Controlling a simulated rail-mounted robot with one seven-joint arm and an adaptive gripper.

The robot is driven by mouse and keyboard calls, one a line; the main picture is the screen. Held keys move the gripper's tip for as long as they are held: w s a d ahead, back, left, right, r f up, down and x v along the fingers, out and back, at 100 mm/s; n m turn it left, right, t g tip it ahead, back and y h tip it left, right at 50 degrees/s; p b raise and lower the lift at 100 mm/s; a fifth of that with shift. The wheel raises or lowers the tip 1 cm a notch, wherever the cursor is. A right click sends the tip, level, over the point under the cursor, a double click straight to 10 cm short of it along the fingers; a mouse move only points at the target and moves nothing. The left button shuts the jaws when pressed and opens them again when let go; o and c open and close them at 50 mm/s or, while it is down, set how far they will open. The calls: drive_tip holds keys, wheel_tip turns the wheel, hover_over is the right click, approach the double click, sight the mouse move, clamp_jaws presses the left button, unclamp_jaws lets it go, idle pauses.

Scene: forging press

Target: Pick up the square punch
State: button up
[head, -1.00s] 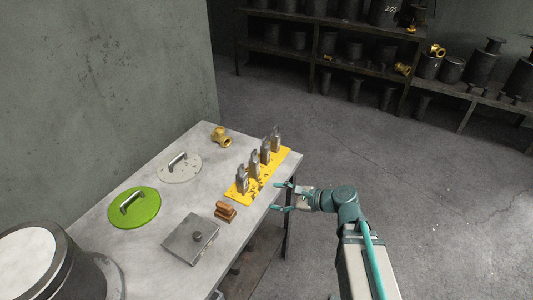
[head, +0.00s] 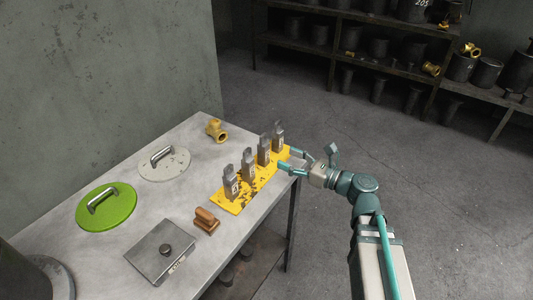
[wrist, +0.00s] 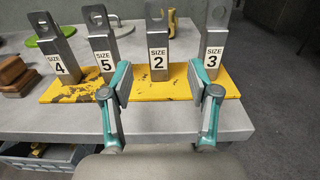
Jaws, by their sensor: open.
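Several grey metal punches stand upright in a row on a yellow, worn plate (wrist: 85,91) at the table edge. In the wrist view, labels read SIZE 4 (wrist: 55,62), SIZE 5 (wrist: 104,60), SIZE 2 (wrist: 158,58) and SIZE 3 (wrist: 213,59), left to right. Each is a block-like bar with a hole near its top. I cannot tell which one is the square punch. My gripper (head: 290,159) is open and empty at the plate's right side. In the wrist view, SIZE 2 stands beyond the gap between my fingertips (wrist: 160,84), apart from them.
On the grey table (head: 190,205) are a brown wooden block (head: 206,221), a metal plate with a knob (head: 160,252), a green disc (head: 106,212), a pale handled disc (head: 163,168) and a brass fitting (head: 216,131). Shelves (head: 350,60) stand behind, across open floor.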

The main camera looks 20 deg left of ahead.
sight(268, 150)
drive_tip(key=p+x, duration=0.1)
drive_tip(key=x, duration=0.8)
drive_tip(key=shift+a, duration=0.3)
clamp_jaws()
